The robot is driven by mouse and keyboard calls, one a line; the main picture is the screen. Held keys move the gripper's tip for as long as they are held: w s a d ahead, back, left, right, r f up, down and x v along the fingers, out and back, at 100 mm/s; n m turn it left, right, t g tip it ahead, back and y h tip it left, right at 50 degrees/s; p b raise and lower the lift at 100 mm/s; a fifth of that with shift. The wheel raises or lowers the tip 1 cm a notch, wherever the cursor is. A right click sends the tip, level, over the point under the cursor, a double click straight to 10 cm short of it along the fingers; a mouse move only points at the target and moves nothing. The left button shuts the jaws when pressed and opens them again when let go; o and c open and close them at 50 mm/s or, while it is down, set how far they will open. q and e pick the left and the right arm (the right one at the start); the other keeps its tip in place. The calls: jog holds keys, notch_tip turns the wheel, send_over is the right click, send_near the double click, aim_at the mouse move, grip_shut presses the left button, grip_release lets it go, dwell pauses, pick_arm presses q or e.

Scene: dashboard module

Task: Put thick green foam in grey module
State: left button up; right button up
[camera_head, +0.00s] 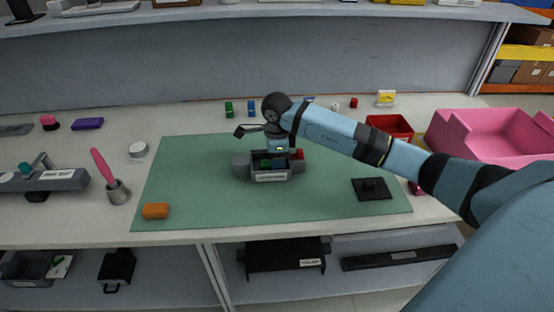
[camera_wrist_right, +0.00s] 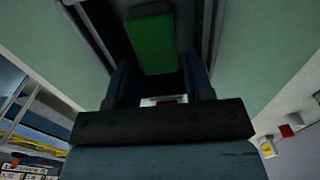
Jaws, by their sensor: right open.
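The grey module (camera_head: 271,177) sits on the green mat, with a white label on its front. Green foam (camera_head: 272,163) shows inside it, partly hidden by the module's front wall and my gripper. My right gripper (camera_head: 279,152) is directly above the module, pointing down. In the right wrist view, the green foam (camera_wrist_right: 150,44) lies in the dark module opening, just beyond the fingers of my right gripper (camera_wrist_right: 157,78). The fingers are apart with nothing held between them. My left gripper is not in view.
A red piece (camera_head: 297,154) is at the module's right end. A black plate with a knob (camera_head: 371,189) and an orange block (camera_head: 155,211) lie on the mat (camera_head: 210,205). Small green (camera_head: 229,109) and blue (camera_head: 251,108) blocks stand behind. A red bin (camera_head: 391,126) is at right.

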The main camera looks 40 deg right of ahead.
notch_tip(320, 180, up, 11)
jog(key=shift+r, duration=0.2)
jog(key=shift+f, duration=0.1)
dwell(0.5)
